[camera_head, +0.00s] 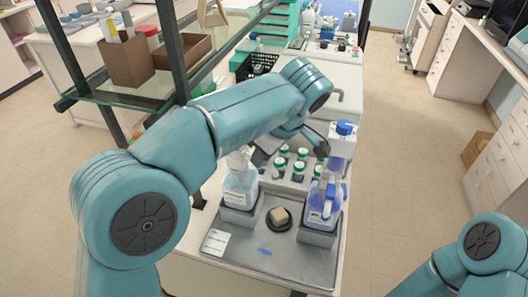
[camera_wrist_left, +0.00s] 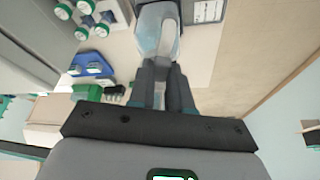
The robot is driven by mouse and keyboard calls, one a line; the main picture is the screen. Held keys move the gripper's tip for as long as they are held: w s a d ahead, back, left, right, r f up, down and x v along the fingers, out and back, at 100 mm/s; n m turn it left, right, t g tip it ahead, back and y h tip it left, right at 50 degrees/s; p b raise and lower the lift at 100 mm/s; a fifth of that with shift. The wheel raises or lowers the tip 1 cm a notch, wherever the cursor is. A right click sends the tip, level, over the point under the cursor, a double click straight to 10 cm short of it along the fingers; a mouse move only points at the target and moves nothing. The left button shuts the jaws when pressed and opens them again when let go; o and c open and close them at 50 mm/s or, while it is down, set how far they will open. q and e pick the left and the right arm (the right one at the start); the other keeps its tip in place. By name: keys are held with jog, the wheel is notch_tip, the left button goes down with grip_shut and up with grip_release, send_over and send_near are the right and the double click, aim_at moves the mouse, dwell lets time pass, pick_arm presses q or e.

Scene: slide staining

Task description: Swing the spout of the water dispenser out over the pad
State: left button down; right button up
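A clear bottle with pale blue liquid (camera_head: 240,186), which looks like the water dispenser, stands upright in a grey holder (camera_head: 238,217) at the pad's back left. The grey pad (camera_head: 293,262) lies in front. My left gripper (camera_head: 258,155) is at the bottle's top, largely hidden behind my arm. In the left wrist view, the fingers (camera_wrist_left: 164,72) are close together, with the clear bottle (camera_wrist_left: 157,32) just beyond and partly between them. My right gripper is out of view.
A blue-liquid bottle (camera_head: 322,200) stands in a holder at the pad's right. Several green-capped vials (camera_head: 300,166) stand between the bottles. A glass shelf (camera_head: 150,92) stands at the left.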

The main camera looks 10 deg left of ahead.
pick_arm(q)
jog(key=c, duration=1)
grip_release()
jog(key=shift+c, duration=0.2)
jog(key=shift+r, duration=0.1)
jog(key=shift+d+r, duration=0.2)
jog(key=shift+r, duration=0.15)
jog(key=p+v, duration=0.4)
jog(key=v, duration=1.1)
jog(key=shift+s+r, duration=0.15)
jog(key=shift+r, duration=0.05)
